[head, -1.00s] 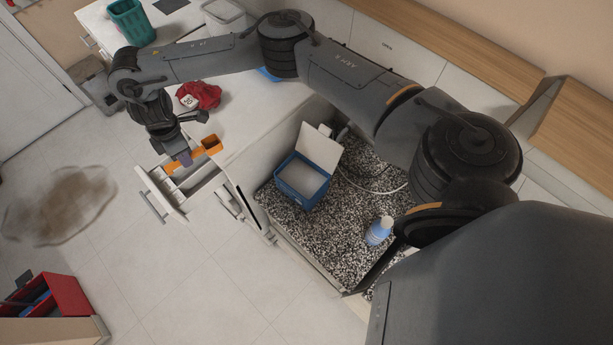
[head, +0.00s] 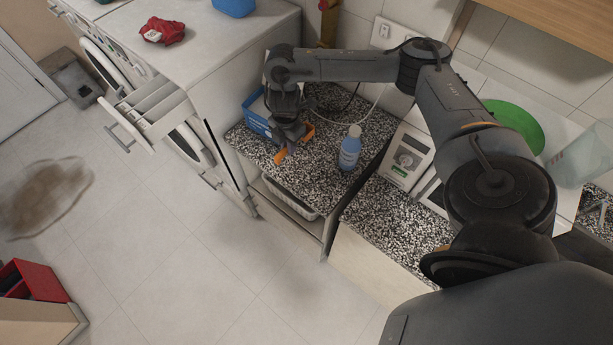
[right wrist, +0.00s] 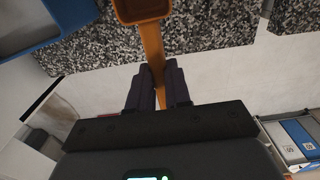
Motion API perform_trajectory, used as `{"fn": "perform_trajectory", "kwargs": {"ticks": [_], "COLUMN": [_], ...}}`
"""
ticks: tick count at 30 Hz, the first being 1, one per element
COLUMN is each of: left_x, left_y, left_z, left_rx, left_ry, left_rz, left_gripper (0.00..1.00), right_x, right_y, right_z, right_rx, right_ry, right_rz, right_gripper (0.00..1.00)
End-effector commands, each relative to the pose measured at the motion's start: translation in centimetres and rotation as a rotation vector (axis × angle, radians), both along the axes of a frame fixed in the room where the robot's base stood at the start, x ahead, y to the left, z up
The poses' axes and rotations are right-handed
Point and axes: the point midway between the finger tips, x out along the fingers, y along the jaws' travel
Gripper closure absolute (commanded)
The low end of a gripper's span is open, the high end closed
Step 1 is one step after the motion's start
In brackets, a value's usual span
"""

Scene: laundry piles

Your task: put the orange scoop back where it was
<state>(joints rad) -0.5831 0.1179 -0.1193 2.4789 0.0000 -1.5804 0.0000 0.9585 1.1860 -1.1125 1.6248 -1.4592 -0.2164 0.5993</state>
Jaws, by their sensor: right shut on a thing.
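The orange scoop (head: 308,131) is held by its handle in my right gripper (head: 288,148), over the speckled counter just right of the blue box (head: 255,122). In the right wrist view my right gripper (right wrist: 156,78) is shut on the handle of the scoop (right wrist: 152,48), with the cup pointing away towards the top edge. The blue box stands on the counter, partly hidden by my right arm; its corner also shows top left in the right wrist view (right wrist: 65,22). I cannot see what the cup holds. My left gripper is not in view.
A blue bottle (head: 350,148) stands right of the scoop on the counter (head: 300,184). A white device with a dial (head: 407,158) is further right. The washer's drawer (head: 150,107) is pulled out at left. A red cloth (head: 163,31) lies on the washer top.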

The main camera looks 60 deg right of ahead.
Motion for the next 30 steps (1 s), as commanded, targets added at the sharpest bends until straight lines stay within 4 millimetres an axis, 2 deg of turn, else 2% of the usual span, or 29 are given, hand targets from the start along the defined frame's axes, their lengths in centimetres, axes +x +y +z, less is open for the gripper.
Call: {"fn": "perform_trajectory", "kwargs": {"ticks": [7,12,18,26,30], "left_x": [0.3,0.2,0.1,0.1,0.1], "left_y": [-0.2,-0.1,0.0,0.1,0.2], "left_z": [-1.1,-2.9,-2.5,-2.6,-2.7], "left_rx": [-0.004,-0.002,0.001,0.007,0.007], "left_ry": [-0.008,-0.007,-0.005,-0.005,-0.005], "left_rz": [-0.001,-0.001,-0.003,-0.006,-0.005], "left_gripper": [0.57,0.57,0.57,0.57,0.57], "right_x": [-1.1,-1.4,-1.3,-1.3,-1.3], "right_y": [-0.5,-0.5,-0.6,-0.5,-0.6], "right_z": [-2.5,-5.5,-7.6,-9.1,-10.8], "right_rx": [-0.006,-0.009,-0.010,-0.011,-0.011], "right_ry": [0.004,0.005,0.004,0.004,0.004], "right_rz": [-0.008,-0.009,-0.010,-0.009,-0.009], "right_gripper": [1.00,1.00,1.00,1.00,1.00]}}
